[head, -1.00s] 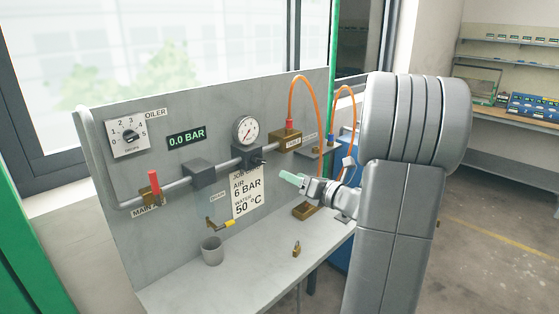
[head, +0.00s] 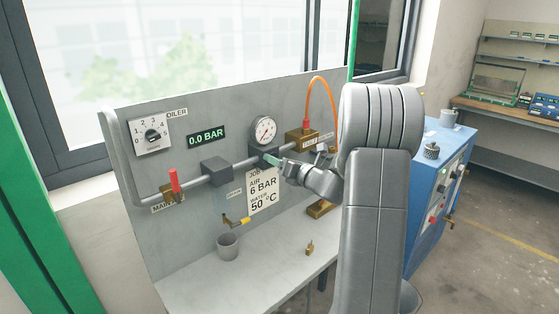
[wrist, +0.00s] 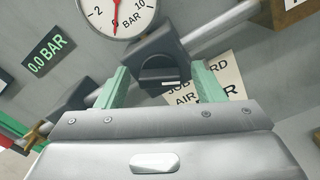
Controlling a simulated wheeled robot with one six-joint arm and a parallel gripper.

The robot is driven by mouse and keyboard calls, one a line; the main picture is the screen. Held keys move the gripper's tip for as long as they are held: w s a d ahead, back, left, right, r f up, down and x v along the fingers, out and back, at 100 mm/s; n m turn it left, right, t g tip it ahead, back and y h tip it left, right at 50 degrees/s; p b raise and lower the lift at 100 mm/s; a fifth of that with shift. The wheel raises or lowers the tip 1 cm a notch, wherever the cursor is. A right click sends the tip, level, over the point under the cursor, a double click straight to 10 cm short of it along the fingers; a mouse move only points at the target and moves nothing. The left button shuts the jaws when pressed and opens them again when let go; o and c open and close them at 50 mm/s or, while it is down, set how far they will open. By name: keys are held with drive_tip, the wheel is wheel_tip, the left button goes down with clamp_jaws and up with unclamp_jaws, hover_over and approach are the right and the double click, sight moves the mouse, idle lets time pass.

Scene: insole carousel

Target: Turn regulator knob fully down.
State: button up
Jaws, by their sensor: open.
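The dark regulator block (head: 257,154) sits on the grey pipe below the round white gauge (head: 263,130). Its knob is mostly hidden by my gripper in the head view. In the wrist view the dark knob (wrist: 164,72) faces me between the two green fingers of my gripper (wrist: 160,84). My gripper (head: 272,160) is open, with a finger on either side of the knob. I cannot tell whether they touch it. The gauge needle (wrist: 116,18) points to 0 in the wrist view.
A display (head: 206,136) reads 0.0 BAR. A red-handled valve (head: 174,182) is at left, a brass block (head: 308,138) with an orange hose at right. A job card (head: 264,190) hangs below the regulator. A cup (head: 228,246) and padlock (head: 310,248) stand on the bench.

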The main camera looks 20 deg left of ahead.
drive_tip(key=shift+c, duration=0.4)
drive_tip(key=c, duration=0.9)
drive_tip(key=shift+f+n+b, duration=0.15)
drive_tip(key=shift+n+b, duration=0.15)
drive_tip(key=shift+b, duration=0.3)
drive_tip(key=shift+s+a+f+n+b, duration=0.1)
drive_tip(key=shift+s+n+b, duration=0.05)
drive_tip(key=shift+n+b, duration=6.25)
drive_tip(key=shift+s+a+f+n+b, duration=0.1)
drive_tip(key=shift+n+b, duration=4.9)
drive_tip(key=shift+b, duration=2.65)
drive_tip(key=shift+r, duration=0.1)
